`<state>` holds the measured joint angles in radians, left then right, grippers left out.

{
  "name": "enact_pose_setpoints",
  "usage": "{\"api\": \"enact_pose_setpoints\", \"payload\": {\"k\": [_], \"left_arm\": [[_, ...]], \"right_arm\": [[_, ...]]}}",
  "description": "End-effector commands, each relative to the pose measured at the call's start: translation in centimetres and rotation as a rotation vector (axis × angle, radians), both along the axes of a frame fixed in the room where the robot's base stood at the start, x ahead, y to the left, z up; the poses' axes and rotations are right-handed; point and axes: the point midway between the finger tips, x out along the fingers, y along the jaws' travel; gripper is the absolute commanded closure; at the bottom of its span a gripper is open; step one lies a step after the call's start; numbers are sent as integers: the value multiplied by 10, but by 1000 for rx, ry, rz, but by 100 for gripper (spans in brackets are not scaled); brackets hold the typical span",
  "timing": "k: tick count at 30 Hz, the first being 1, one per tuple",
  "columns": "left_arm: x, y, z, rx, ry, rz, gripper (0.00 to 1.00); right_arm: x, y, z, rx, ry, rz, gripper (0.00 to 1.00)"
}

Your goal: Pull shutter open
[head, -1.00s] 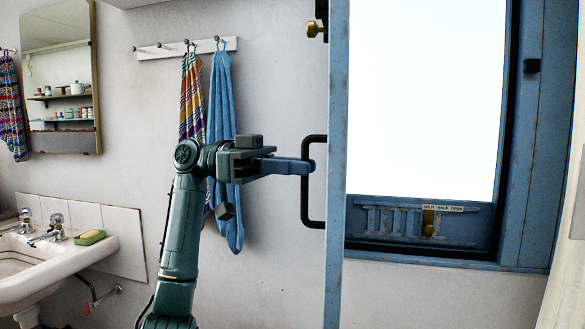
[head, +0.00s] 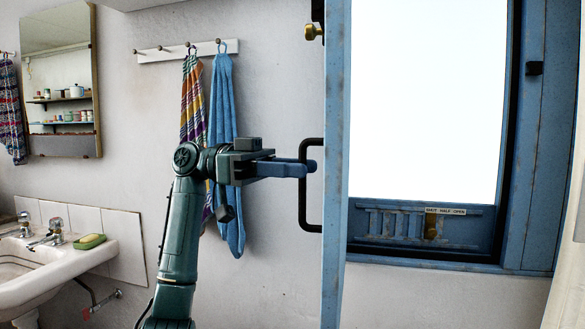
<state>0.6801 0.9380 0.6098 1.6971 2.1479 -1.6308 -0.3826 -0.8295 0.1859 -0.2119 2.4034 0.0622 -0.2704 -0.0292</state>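The shutter (head: 336,200) is a blue panel seen almost edge-on, standing out from the window frame. A black bar handle (head: 304,212) is on its left side. My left gripper (head: 309,167) is at the upper part of this handle, its blue fingers pointing right. The two fingertips show slightly apart, one on the near side of the bar and one beyond it. The fingers hide a short piece of the bar, so contact is unclear. My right gripper is not in view.
A brass knob (head: 313,32) sits high on the shutter. Towels (head: 222,100) hang from a peg rail (head: 160,53) behind my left arm. A sink (head: 70,262) with soap (head: 90,241) is at left. A label (head: 445,211) marks the window's lower panel.

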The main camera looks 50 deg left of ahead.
Motion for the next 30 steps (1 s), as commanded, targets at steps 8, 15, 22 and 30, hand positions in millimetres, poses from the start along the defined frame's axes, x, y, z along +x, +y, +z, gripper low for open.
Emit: {"api": "enact_pose_setpoints", "payload": {"k": [8, 15, 22, 30], "left_arm": [[-3, 5, -1, 2, 1, -3, 68], [-24, 44, -1, -1, 0, -1, 68], [-48, 88, 0, -1, 0, 0, 68], [-61, 114, 0, 0, 0, -2, 68]], "right_arm": [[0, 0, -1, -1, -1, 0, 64], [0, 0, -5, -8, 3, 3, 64], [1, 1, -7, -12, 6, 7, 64], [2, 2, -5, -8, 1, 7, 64]]}}
